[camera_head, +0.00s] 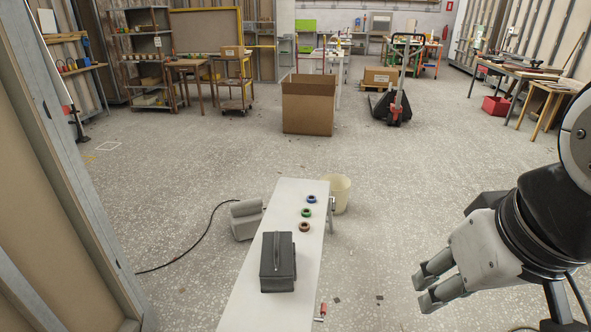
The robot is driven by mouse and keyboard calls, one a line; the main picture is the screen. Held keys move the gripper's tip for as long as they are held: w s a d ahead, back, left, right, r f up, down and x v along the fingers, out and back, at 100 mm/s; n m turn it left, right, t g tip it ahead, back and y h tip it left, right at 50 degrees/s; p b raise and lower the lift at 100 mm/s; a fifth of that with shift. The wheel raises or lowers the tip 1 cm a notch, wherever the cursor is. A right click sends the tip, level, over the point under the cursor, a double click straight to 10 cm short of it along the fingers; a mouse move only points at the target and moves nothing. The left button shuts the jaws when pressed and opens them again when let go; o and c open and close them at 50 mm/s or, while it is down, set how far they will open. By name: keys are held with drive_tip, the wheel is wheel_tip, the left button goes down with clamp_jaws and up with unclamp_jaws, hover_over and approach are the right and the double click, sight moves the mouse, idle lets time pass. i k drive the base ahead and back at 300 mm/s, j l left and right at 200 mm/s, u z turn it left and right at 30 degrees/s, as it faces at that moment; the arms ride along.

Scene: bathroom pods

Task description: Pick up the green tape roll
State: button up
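The green tape roll (306,213) lies flat on a narrow white table (262,311). It sits between a blue tape roll (311,199) behind it and a brown tape roll (304,227) in front of it, in a short row near the table's far right edge. My gripper (422,291) is at the lower right, beside the table and well apart from the rolls. Its two fingers point left with a gap between them, and nothing shows in it.
A dark toolbox (278,262) stands on the table just in front of the rolls. A cream bucket (336,193) stands by the table's far right side, and a grey box (246,219) on the floor to its left. A cardboard box (308,104) stands farther back. The floor right of the table is mostly clear.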

sight(304, 212)
drive_tip(key=i+l, duration=0.1)
drive_tip(key=l, duration=0.5)
drive_tip(key=i+l, duration=0.1)
drive_tip(key=l, duration=0.55)
drive_tip(key=i+l, duration=0.1)
drive_tip(key=l, duration=0.5)
drive_tip(key=i+l+u, duration=0.15)
drive_tip(key=i+l, duration=0.7)
drive_tip(key=i+j, duration=0.25)
drive_tip(key=i, duration=0.15)
drive_tip(key=i+j, duration=0.25)
drive_tip(key=i, duration=0.15)
drive_tip(key=i+j, duration=0.15)
drive_tip(key=j, duration=0.25)
drive_tip(key=i+j, duration=0.1)
drive_tip(key=j, duration=0.3)
drive_tip(key=u, duration=0.05)
